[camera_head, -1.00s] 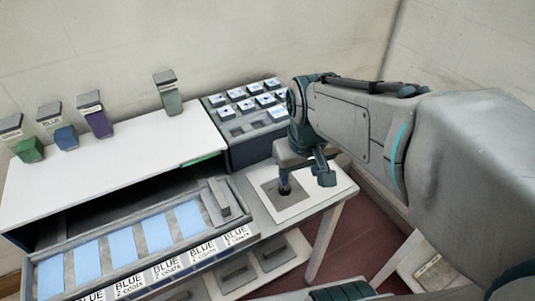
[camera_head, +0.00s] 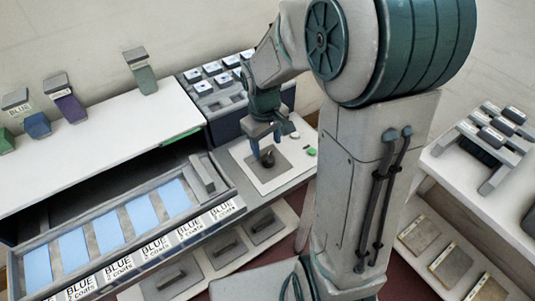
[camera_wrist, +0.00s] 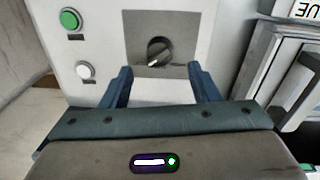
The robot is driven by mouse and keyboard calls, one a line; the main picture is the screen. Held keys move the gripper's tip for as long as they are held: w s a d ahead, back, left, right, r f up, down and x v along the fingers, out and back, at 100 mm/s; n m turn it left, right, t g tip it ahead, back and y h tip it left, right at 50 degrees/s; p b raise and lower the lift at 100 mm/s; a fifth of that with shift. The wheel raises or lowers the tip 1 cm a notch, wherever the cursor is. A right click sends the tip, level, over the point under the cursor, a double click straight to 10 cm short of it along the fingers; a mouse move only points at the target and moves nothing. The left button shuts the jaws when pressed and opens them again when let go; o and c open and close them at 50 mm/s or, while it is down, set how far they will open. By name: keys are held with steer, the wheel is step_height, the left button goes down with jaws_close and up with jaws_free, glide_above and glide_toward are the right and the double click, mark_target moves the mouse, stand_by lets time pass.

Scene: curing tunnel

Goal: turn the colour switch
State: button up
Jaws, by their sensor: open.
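The colour switch (camera_wrist: 158,50) is a dark round knob with a pale pointer line, set on a grey square plate (camera_wrist: 182,20) in the wrist view. In the head view the knob (camera_head: 268,159) sits on the white panel beside the drawer unit. My gripper (camera_head: 267,140) points down above the knob in the head view. In the wrist view my gripper's two blue fingers (camera_wrist: 160,75) are open, one to each side of the knob's near edge. Nothing is between the fingertips, and the knob lies just beyond them.
A green button (camera_wrist: 70,18) and a white button (camera_wrist: 84,70) stand left of the plate. A tray (camera_head: 205,175) holding blue panels labelled BLUE lies left of the switch. A box of small tiles (camera_head: 215,85) stands behind. A right-hand rack (camera_head: 450,165) holds blocks.

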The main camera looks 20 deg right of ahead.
mark_target(268, 156)
step_height(268, 156, down, 6)
steer(key=shift+w+d+r, duration=0.1)
steer(key=shift+d, duration=0.05)
steer(key=c, duration=1)
